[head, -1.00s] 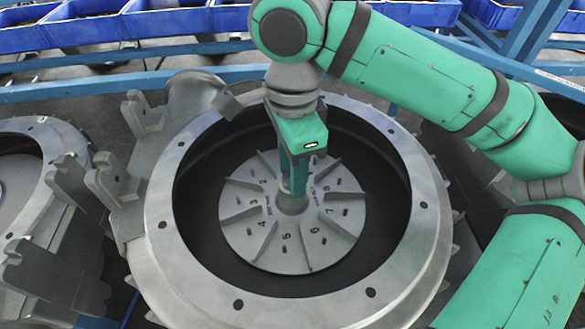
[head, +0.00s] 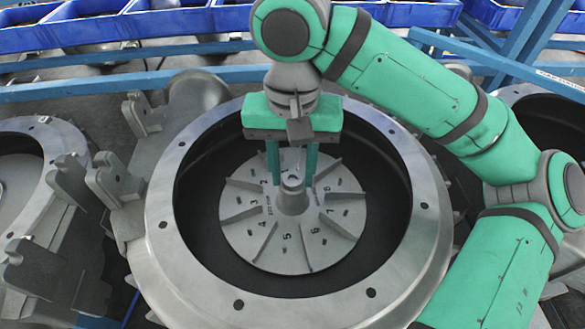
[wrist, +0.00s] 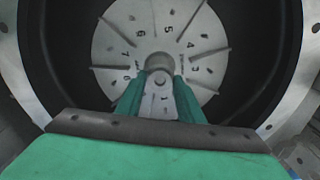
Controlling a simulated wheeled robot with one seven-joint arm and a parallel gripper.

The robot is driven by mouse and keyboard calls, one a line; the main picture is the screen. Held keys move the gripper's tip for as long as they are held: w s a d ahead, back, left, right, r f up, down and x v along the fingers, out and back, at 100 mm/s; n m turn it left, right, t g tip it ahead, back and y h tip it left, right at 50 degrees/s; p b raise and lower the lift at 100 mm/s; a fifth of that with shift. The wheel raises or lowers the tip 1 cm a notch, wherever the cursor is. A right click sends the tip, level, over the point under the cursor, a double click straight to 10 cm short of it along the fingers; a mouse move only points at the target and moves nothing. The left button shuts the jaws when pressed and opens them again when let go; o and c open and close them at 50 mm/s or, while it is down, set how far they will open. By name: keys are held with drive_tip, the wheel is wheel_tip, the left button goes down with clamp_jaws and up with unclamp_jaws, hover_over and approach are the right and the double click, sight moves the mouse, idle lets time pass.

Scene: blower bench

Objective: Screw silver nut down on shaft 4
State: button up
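A grey shaft hub (head: 292,200) stands upright at the centre of a numbered, finned disc (head: 325,235), inside a round blower housing (head: 165,265). A small rounded silver-grey piece (head: 292,180) tops the hub; I cannot tell clearly whether it is the nut or the shaft's end. My gripper (head: 291,183) points down at the hub top, its two green fingers apart on its left and right. No label identifies shaft 4; the figures are on the disc.
The housing's thick metal rim (head: 432,240) with bolt holes surrounds my gripper. Another housing (head: 30,150) stands at the left and another (head: 545,110) at the right. Blue bins (head: 90,25) and a blue rail (head: 60,88) run along the back.

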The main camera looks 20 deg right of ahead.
drive_tip(key=n, duration=0.7)
drive_tip(key=c, duration=0.8)
drive_tip(key=m, duration=0.5)
drive_tip(key=shift+m, duration=0.3)
drive_tip(key=m, duration=0.6)
drive_tip(key=shift+m, duration=0.3)
clamp_jaws()
drive_tip(key=m, duration=0.6)
drive_tip(key=shift+m, duration=0.4)
drive_tip(key=m, duration=0.6)
